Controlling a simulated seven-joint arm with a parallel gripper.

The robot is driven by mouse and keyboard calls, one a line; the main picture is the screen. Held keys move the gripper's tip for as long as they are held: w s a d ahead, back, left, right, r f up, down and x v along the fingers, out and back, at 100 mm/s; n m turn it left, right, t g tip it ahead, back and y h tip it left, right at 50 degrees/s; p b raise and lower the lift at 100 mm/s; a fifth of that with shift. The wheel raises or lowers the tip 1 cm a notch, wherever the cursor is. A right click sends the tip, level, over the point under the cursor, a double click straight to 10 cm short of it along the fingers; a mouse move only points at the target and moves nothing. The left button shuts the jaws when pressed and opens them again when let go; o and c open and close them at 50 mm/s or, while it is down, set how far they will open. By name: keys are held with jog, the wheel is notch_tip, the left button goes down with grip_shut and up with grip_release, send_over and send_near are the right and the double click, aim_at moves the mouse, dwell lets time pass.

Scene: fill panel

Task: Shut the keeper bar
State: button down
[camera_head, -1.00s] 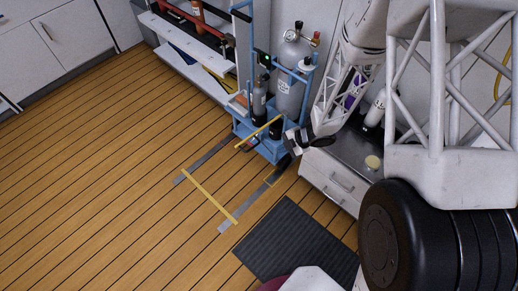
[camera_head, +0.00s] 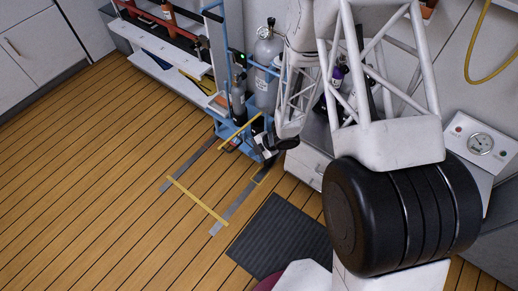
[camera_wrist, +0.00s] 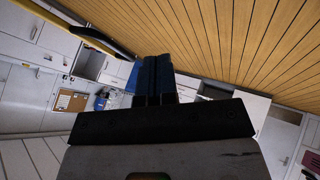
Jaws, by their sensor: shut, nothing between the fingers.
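The keeper bar appears to be the thin yellow bar (camera_head: 240,131) that slants across the front of the blue cylinder cart (camera_head: 228,125). I cannot tell whether it is latched. My gripper (camera_head: 262,146) is at the cart's front right corner, close to the bar's right part; contact cannot be judged. In the wrist view my two dark fingers (camera_wrist: 152,75) are together and hold nothing. A yellow and black bar (camera_wrist: 75,22) crosses the upper left of that view, apart from the fingers.
A grey gas cylinder (camera_head: 266,72) and a smaller dark cylinder (camera_head: 238,100) stand on the cart. White drawers (camera_head: 306,165) stand right of it. Tape marks (camera_head: 198,200) and a dark mat (camera_head: 280,238) lie in front. The wooden floor at left is clear.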

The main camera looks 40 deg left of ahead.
jog(key=shift+s+a+f, duration=0.1)
jog(key=shift+a+f, duration=0.15)
jog(key=shift+a, duration=0.65)
jog(key=shift+s+a+f, duration=0.15)
jog(key=shift+a+f, duration=0.05)
jog(key=shift+a, duration=0.65)
jog(key=shift+s+a+f, duration=0.1)
jog(key=shift+a+f, duration=0.15)
jog(key=shift+a, duration=0.65)
jog(key=shift+a, duration=0.15)
jog(key=w+a+m+t+y, duration=0.1)
jog(key=w+a+m+t, duration=0.15)
jog(key=a+m, duration=0.45)
jog(key=w+a+m+t, duration=0.2)
jog(key=a+m+t, duration=0.15)
jog(key=a, duration=0.75)
jog(key=w+a+m+t, duration=0.1)
jog(key=w+a+m, duration=0.1)
jog(key=w, duration=0.4)
jog(key=w+a+m+t+h, duration=0.1)
jog(key=w+a+t, duration=0.1)
jog(key=w+a, duration=0.3)
jog(key=shift+w+a+m, duration=0.15)
jog(key=shift+w+m, duration=0.2)
jog(key=shift+w, duration=0.15)
